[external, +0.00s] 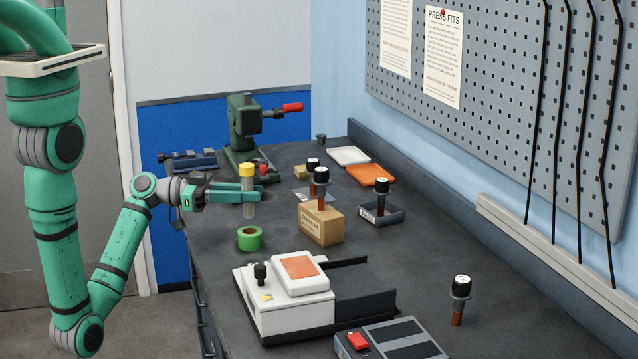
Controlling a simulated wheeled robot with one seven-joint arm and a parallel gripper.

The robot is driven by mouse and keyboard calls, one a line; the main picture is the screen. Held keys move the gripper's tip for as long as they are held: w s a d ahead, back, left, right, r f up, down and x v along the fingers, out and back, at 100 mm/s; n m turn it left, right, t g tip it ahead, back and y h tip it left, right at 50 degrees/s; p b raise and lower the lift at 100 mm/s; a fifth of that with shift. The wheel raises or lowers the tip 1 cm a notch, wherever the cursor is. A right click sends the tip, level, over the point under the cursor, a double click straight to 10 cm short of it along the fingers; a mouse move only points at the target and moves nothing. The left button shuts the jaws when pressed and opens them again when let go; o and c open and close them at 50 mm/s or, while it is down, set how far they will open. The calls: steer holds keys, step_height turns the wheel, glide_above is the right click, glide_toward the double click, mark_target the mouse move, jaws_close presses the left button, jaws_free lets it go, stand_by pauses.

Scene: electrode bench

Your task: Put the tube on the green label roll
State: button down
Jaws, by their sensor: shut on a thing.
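The tube (248,209) is clear with a yellow cap and stands upright between the fingers of my gripper (249,191). The gripper is shut on it just below the cap. The green label roll (250,239) lies flat on the dark bench, its hole facing up. In the picture the tube's lower end is just above the roll's far edge. I cannot tell from this one view whether the tube is over the roll or behind it, or touches the bench.
A small cardboard box (321,226) stands right of the roll, with a black-capped electrode at it. A white device (288,306) stands in front. A green press (241,128) with a red handle stands behind my gripper. The dark bench (420,250) is clear at right centre.

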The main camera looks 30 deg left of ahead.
mark_target(247, 208)
steer(key=shift+f, duration=1.85)
steer(key=shift+f, duration=0.1)
steer(key=c, duration=1.5)
jaws_free()
steer(key=shift+c, duration=0.2)
steer(key=shift+a, duration=0.1)
steer(key=v, duration=1.1)
steer(key=shift+s+a, duration=0.2)
steer(key=shift+a, duration=0.15)
